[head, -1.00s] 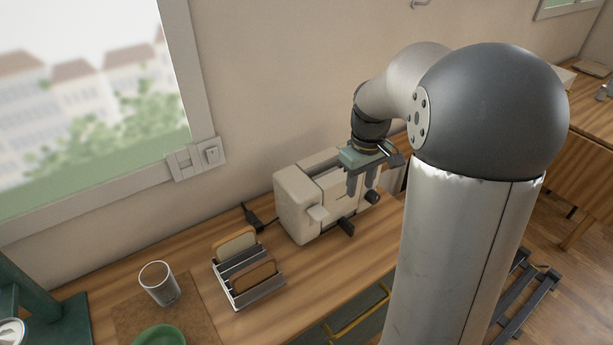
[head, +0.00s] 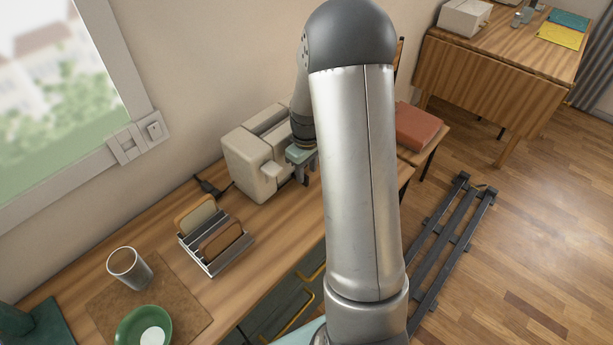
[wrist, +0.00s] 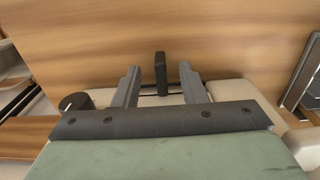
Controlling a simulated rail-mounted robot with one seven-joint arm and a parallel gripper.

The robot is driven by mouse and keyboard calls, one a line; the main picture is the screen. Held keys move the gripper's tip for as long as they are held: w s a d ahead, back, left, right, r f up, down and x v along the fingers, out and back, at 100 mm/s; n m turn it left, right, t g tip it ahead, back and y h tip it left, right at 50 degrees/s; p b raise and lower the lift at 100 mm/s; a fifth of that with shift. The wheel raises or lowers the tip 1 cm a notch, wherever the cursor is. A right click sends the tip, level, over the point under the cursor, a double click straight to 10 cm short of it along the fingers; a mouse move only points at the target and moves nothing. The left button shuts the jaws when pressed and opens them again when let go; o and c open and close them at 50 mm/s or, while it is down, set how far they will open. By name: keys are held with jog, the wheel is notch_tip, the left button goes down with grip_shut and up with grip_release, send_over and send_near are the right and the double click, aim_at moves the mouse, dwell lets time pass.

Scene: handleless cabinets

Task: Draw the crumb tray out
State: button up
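The cream toaster (head: 255,160) stands on the wooden counter against the wall. In the head view my gripper (head: 304,174) is at its right front side, pointing down, partly hidden by my arm. In the wrist view my gripper (wrist: 160,70) is open, its two grey fingers apart. A dark upright tab (wrist: 161,76) shows between the fingers, with visible gaps on both sides. It stands out from the toaster's front; I cannot tell whether it belongs to the crumb tray. A dark round knob (wrist: 75,102) is left of the fingers. No tray body can be made out.
A rack with toast slices (head: 217,246) stands left of the toaster. The counter in front of the toaster is bare. A red-brown object (head: 418,126) lies right of my arm.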

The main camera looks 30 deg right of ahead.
aim_at(306, 176)
jog(key=shift+f, duration=1.95)
grip_shut()
